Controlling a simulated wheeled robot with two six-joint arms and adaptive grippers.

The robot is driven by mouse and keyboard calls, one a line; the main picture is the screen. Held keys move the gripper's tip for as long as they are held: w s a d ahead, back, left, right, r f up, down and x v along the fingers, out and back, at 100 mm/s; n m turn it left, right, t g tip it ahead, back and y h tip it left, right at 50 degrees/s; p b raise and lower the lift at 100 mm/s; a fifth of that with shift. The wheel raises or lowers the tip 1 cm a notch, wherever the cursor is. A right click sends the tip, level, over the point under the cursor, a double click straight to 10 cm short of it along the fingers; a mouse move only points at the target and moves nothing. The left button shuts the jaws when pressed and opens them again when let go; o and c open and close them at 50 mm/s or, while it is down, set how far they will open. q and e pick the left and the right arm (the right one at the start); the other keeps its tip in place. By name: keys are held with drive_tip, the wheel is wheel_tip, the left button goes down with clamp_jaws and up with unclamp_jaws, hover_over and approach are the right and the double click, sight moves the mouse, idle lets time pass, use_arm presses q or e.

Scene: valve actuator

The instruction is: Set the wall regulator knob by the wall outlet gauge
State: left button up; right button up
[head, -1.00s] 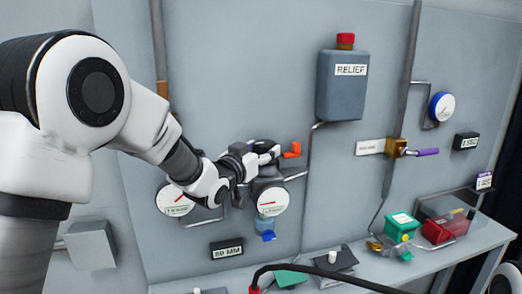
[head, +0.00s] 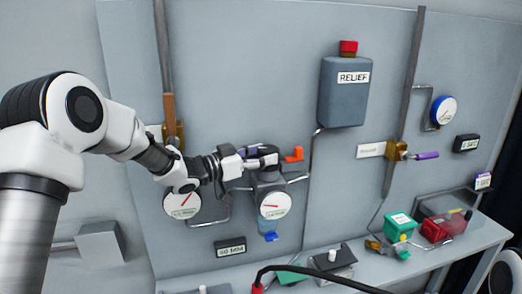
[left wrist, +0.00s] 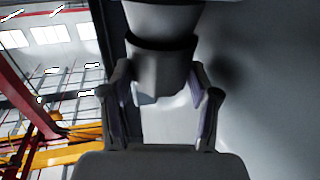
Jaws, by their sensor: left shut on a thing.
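The wall regulator (head: 268,180) is a grey body on the wall panel, with a round white gauge (head: 274,205) on its front and a blue bowl below. A second white gauge (head: 182,205) is on the pipe to its left. Both have red needles; their scales are too small to read, and I cannot tell which is the outlet gauge. My left gripper (head: 262,159) is shut at the top of the regulator, mostly covering the knob. In the left wrist view, a grey cylindrical knob (left wrist: 160,85) sits between the fingers of my left gripper (left wrist: 162,108). My right gripper is not in view.
An orange-red handle (head: 294,154) is close right of my left gripper. A grey RELIEF box (head: 344,92) with a red cap hangs above right. A purple-handled valve (head: 424,155) and blue gauge (head: 443,110) are farther right. A bench (head: 455,255) holds green and red parts below.

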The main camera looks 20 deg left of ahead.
sight(258, 156)
use_arm(q)
drive_tip(key=shift+f, duration=0.15)
drive_tip(key=o, duration=1)
drive_tip(key=shift+o, duration=0.8)
drive_tip(key=shift+w+d, duration=0.2)
drive_tip(key=shift+d, duration=0.1)
drive_tip(key=shift+a, duration=0.15)
drive_tip(key=shift+s+a, duration=0.15)
drive_tip(key=v, duration=0.7)
drive_tip(key=shift+s+a, duration=0.15)
drive_tip(key=shift+s, duration=0.1)
drive_tip(key=shift+w, duration=0.1)
